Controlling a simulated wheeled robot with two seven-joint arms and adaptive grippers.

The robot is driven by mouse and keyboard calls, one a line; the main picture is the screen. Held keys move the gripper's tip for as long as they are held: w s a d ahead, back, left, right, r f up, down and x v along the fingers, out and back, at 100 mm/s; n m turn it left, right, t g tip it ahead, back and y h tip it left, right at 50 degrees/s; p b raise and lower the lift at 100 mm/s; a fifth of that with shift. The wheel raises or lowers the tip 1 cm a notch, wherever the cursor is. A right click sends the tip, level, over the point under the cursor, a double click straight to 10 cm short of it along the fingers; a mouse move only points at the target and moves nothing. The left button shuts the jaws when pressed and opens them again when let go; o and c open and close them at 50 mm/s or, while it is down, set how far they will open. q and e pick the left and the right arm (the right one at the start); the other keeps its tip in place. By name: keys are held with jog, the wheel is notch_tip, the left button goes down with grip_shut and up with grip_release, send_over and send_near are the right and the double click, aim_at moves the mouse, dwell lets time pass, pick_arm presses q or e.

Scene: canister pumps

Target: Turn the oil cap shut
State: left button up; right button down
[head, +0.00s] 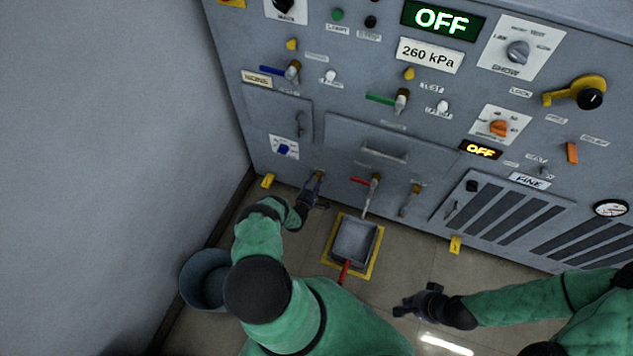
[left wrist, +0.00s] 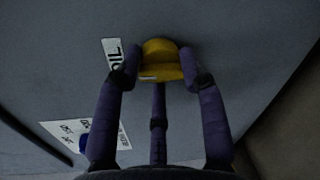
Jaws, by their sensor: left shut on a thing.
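The yellow oil cap (left wrist: 160,61) sits on the grey panel in the left wrist view, with a bar-like grip across its front. A white label (left wrist: 113,58) reading OIL is beside it. My left gripper (left wrist: 162,78) is shut on the cap, with purple fingers on both sides of it. In the head view my left gripper (head: 309,194) is low at the panel front, and I cannot make out the cap behind it. My right gripper (head: 408,304) is over the floor, away from the panel, with its fingers apart and nothing visible between them.
A grey tray (head: 371,258) stands on a yellow-edged floor mark below a spout with a red lever (head: 361,181). A blue-grey bucket (head: 190,283) is at the left. A blue knob plate (head: 284,148) is above my left gripper. Floor between tray and right gripper is clear.

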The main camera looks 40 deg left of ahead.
pick_arm(q)
jog(key=shift+w+r, duration=0.1)
jog(key=shift+w, duration=0.05)
dwell(0.3)
jog(key=o, duration=1.1)
jog(key=shift+o, duration=0.2)
jog(key=v, duration=1.2)
